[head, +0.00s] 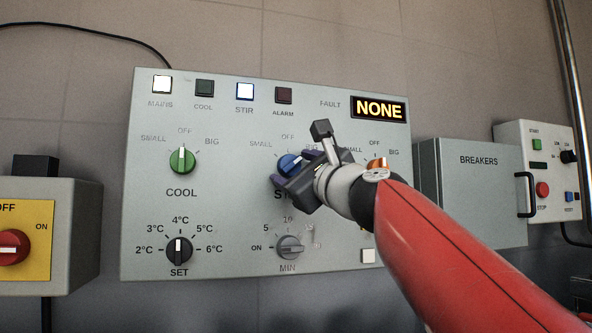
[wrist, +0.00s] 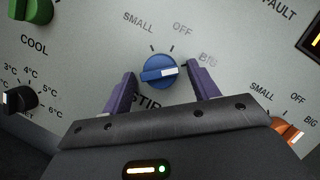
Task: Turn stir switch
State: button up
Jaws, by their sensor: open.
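The blue stir switch (head: 289,163) is a round knob on the grey control panel, partly hidden by my gripper in the head view. In the wrist view the stir switch (wrist: 156,73) shows whole, its white pointer mark aimed right, toward BIG. SMALL and OFF are printed above it. My gripper (head: 295,166) is in front of the knob. In the wrist view its purple fingers (wrist: 161,80) are open, one on each side of the knob, with gaps visible. The STIR lamp (head: 245,91) is lit white.
The green COOL knob (head: 182,160) is left of the stir switch, and an orange knob (head: 377,163) is to the right, near my arm. The black SET knob (head: 179,250) and grey MIN knob (head: 289,246) sit below. The fault display (head: 379,109) reads NONE. A breaker box (head: 475,185) stands right.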

jog(key=b+v, duration=0.2)
jog(key=v, duration=0.5)
jog(key=shift+s+b, duration=0.3)
jog(key=shift+b, duration=0.05)
jog(key=shift+d+f, duration=0.15)
